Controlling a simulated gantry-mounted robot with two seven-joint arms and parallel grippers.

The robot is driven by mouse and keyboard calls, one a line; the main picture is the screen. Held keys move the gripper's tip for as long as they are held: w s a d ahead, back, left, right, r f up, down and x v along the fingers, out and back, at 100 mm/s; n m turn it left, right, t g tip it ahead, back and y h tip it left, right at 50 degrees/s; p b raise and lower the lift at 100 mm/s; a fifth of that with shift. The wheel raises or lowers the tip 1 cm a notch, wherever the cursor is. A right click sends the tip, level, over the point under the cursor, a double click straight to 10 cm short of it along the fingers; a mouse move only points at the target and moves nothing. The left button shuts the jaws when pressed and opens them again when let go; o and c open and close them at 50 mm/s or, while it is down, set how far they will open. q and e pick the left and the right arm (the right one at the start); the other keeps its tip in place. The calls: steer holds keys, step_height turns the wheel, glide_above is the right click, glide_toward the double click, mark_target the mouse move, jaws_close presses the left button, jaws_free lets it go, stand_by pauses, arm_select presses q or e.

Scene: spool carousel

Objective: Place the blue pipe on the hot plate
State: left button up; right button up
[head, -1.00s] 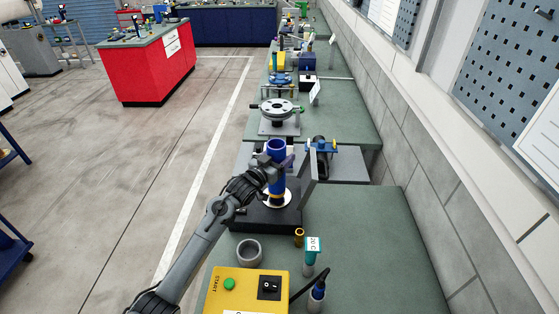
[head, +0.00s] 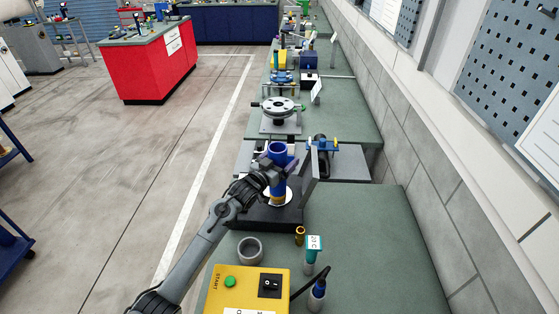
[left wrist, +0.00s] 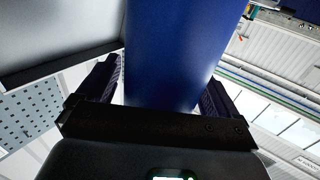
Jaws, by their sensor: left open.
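The blue pipe (head: 277,151) stands upright over the white disc (head: 287,194) on top of the black hot plate (head: 265,217). A yellow band shows at its lower end; whether the pipe rests fully on the disc is hard to tell. My left gripper (head: 278,170) is around the pipe's side, coming in from the left. In the left wrist view the pipe (left wrist: 178,50) stands between the two open fingers (left wrist: 160,92), with a light gap beside the left finger. My right gripper is not in view.
A grey upright panel (head: 310,180) stands just right of the hot plate. In front are a grey ring (head: 250,250), a small brass cylinder (head: 299,235), a teal-capped probe (head: 313,250) and a yellow switch box (head: 245,290). The green bench (head: 380,245) is clear at right.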

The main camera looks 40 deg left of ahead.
arm_select(q)
steer(key=shift+r, duration=0.2)
steer(key=s, duration=1.2)
steer(key=shift+d, duration=0.4)
